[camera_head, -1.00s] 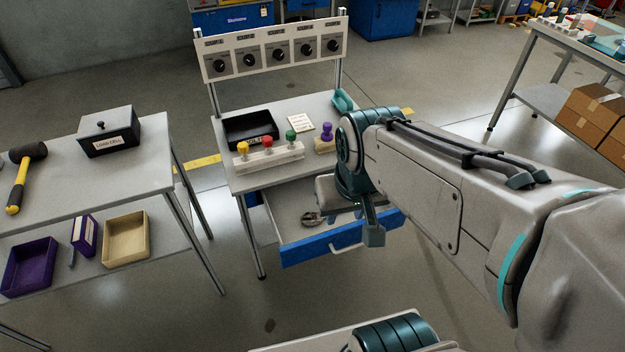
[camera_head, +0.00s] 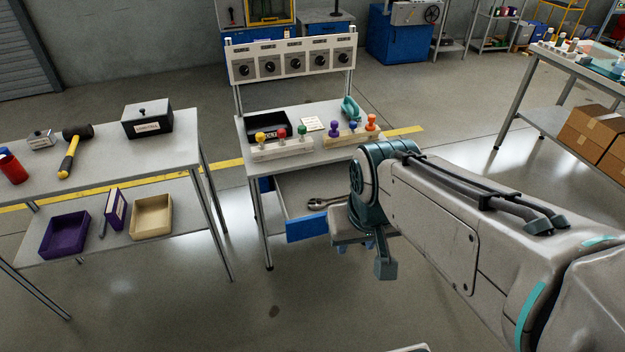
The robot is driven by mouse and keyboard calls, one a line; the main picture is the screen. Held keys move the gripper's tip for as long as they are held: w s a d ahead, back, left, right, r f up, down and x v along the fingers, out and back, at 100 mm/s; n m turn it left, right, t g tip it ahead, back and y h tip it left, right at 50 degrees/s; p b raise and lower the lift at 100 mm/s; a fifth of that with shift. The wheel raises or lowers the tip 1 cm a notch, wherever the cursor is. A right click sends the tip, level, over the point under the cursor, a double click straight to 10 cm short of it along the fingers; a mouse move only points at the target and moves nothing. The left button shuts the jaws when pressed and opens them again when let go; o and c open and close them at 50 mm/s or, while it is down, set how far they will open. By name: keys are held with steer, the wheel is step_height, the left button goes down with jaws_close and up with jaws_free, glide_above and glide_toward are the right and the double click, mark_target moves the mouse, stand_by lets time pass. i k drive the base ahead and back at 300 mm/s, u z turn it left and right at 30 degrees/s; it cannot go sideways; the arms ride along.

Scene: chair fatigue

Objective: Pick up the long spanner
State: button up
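A metal spanner (camera_head: 326,203) lies in the open drawer under the middle bench. Its rounded end shows at left, and its right part runs behind my arm. The drawer has a blue front (camera_head: 306,228), partly covered by my arm. My gripper (camera_head: 384,264) hangs at the end of my arm, in front of the drawer and to the right of the spanner in the picture. Its fingers are mostly hidden, so I cannot tell whether it is open. I see nothing held in it.
The middle bench (camera_head: 241,133) carries a dial panel (camera_head: 290,62), a black tray (camera_head: 268,124) and colored knobs on blocks. The left table (camera_head: 107,155) holds a mallet (camera_head: 68,160) and a box (camera_head: 148,120), with trays below. Cardboard boxes (camera_head: 590,130) sit at right. Floor between them is clear.

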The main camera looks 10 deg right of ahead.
mark_target(319, 204)
steer(key=u, duration=0.05)
steer(key=i, duration=1.2)
steer(key=z, duration=0.45)
